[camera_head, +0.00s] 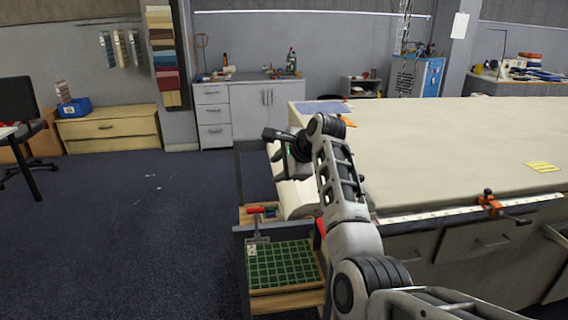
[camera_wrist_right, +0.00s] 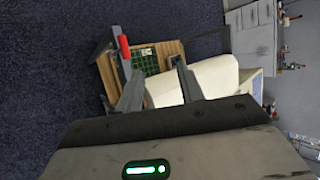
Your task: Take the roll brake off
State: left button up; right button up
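A lever with a red handle (camera_head: 256,210), which looks like the roll brake, stands on the near side of the roll stand at the table's left end. Its red handle also shows in the right wrist view (camera_wrist_right: 124,46), near the left finger. A cream cloth roll (camera_head: 293,197) lies in the stand, partly hidden by my right arm. My right gripper (camera_head: 274,152) is above the roll, beyond the red handle and apart from it. In the right wrist view its fingers (camera_wrist_right: 156,72) are spread with nothing gripped between them. My left gripper is not in view.
A green gridded mat (camera_head: 283,265) lies on a wooden shelf at the near end. The long cloth table (camera_head: 450,140) extends right, with an orange clamp (camera_head: 490,203) and ruler (camera_head: 440,213) along its edge. Open blue carpet (camera_head: 130,230) is at left.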

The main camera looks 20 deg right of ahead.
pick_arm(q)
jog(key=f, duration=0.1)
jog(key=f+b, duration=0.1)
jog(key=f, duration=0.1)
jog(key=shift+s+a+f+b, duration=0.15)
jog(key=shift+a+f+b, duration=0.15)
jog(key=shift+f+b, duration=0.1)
pick_arm(e)
jog(key=v, duration=1.6)
